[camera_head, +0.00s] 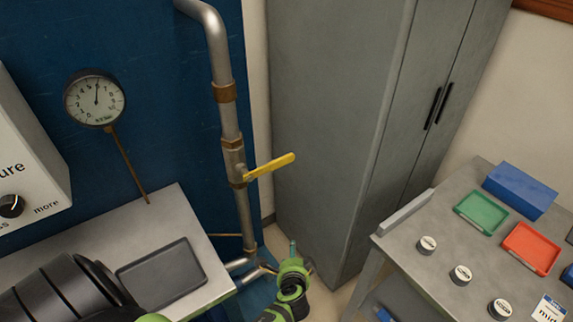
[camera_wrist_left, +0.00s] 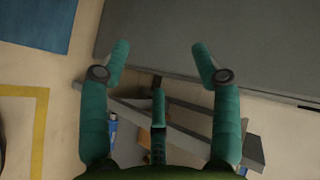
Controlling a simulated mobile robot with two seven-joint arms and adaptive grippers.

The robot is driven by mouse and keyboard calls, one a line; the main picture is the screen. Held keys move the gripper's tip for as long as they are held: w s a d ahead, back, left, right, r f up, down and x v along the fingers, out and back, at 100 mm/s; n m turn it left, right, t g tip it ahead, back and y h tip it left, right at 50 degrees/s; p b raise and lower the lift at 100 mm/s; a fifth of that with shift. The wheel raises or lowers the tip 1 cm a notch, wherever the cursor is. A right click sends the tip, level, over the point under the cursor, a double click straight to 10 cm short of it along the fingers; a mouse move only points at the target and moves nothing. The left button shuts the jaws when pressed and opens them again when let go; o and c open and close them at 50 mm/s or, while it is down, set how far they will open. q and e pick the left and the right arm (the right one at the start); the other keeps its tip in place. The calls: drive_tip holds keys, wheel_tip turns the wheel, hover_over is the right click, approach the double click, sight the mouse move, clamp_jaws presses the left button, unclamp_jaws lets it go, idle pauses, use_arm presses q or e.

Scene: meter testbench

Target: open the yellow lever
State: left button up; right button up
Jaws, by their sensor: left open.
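The yellow lever (camera_head: 270,166) sits on a valve on the vertical metal pipe (camera_head: 230,120) in the head view. It sticks out to the right and slightly up, across the pipe. My left gripper (camera_head: 292,262) is below the lever, apart from it, near the pipe's lower end. In the left wrist view my left gripper (camera_wrist_left: 160,72) has its teal fingers spread wide with nothing between them. The lever is not in the left wrist view. My right gripper is in neither view.
A grey cabinet (camera_head: 335,120) stands right of the pipe. A grey table (camera_head: 425,275) with green and red trays is at the right. A round gauge (camera_head: 95,98) and a bench (camera_head: 190,225) with a dark tray are at the left. Space right of the lever is free.

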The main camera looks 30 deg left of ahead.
use_arm(q)
drive_tip(key=w+a+r+t+y, duration=0.25)
drive_tip(key=w+r, duration=0.25)
drive_tip(key=r, duration=0.7)
drive_tip(key=n+y, duration=0.1)
drive_tip(key=y, duration=0.4)
approach(282, 165)
drive_tip(key=x, duration=0.4)
drive_tip(key=shift+t, duration=0.35)
drive_tip(key=p+x, duration=0.1)
drive_tip(key=x, duration=0.5)
drive_tip(key=shift+f, duration=0.15)
drive_tip(key=shift+w+a, duration=0.2)
drive_tip(key=shift+a, duration=0.1)
drive_tip(key=shift+f, duration=0.1)
clamp_jaws()
